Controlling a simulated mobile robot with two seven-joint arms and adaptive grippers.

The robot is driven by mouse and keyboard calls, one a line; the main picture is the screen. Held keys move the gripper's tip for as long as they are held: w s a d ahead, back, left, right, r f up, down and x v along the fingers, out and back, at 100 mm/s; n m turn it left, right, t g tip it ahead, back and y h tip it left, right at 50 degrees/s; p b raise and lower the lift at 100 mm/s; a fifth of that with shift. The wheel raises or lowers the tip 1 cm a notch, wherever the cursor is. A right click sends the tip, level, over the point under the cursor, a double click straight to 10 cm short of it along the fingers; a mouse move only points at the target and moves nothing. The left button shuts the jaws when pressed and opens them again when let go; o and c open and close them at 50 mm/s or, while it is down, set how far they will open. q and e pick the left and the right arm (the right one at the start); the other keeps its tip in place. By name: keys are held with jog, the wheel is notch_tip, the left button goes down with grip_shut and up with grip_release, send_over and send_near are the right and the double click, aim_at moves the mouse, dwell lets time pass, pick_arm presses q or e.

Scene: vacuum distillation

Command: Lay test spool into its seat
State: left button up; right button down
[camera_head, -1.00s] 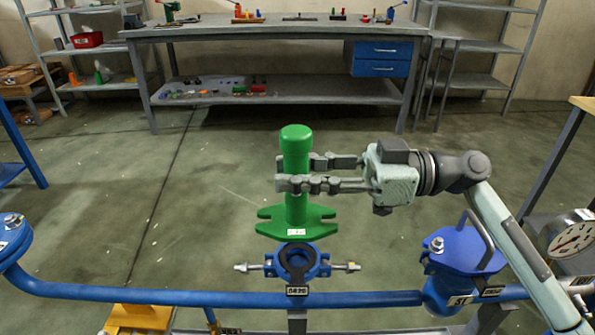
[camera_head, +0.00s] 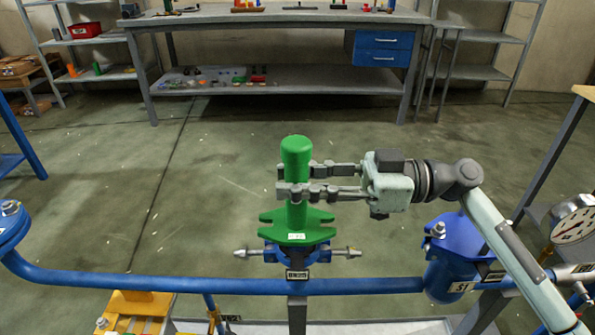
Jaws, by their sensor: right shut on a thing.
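The green test spool (camera_head: 296,158) stands upright, with a round-topped shaft and a flat slotted flange at its lower end. My right gripper (camera_head: 290,181) comes in from the right and is shut on the shaft. The spool's flange is over the blue seat (camera_head: 270,253), a clamp ring with a bolt sticking out on each side. The flange hides most of the ring, and I cannot tell whether it touches it. My left gripper is not in view.
A blue pipe (camera_head: 170,284) runs below the seat.

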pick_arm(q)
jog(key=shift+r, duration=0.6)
pick_arm(e)
jog(key=shift+f, duration=0.5)
pick_arm(q)
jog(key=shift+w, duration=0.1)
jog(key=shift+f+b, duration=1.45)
jog(key=shift+b, duration=0.2)
pick_arm(e)
jog(key=shift+d, duration=0.1)
dwell(0.8)
pick_arm(q)
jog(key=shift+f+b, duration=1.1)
jog(key=shift+b, duration=0.05)
pick_arm(e)
jog(key=shift+s+f, duration=0.15)
jog(key=shift+f, duration=0.8)
jog(key=c, duration=1.3)
grip_release()
jog(key=shift+o, duration=0.8)
jog(key=shift+f, duration=0.1)
